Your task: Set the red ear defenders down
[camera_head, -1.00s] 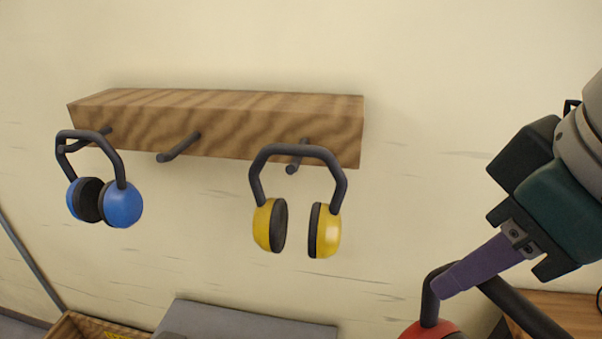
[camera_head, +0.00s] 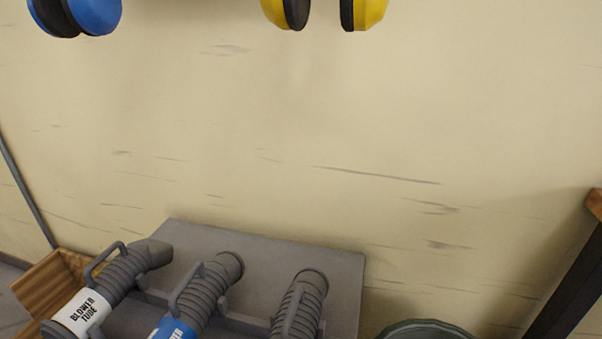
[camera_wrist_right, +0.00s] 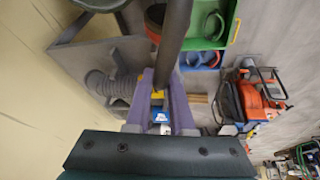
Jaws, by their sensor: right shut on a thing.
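In the right wrist view my right gripper (camera_wrist_right: 165,82) has its purple fingers shut on the dark headband of the red ear defenders (camera_wrist_right: 177,30). The band runs up out of the top of that picture, and the cups are mostly hidden or out of frame. Neither the red ear defenders nor my right gripper shows in the head view now. My left gripper is in neither view.
Cups of the blue ear defenders (camera_head: 97,14) and yellow ear defenders (camera_head: 370,12) hang at the top. Below, several ribbed blower tubes (camera_head: 205,290) lie on a grey board (camera_head: 345,265). A wooden crate (camera_head: 45,283) is left; a dark post (camera_head: 570,285) stands right.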

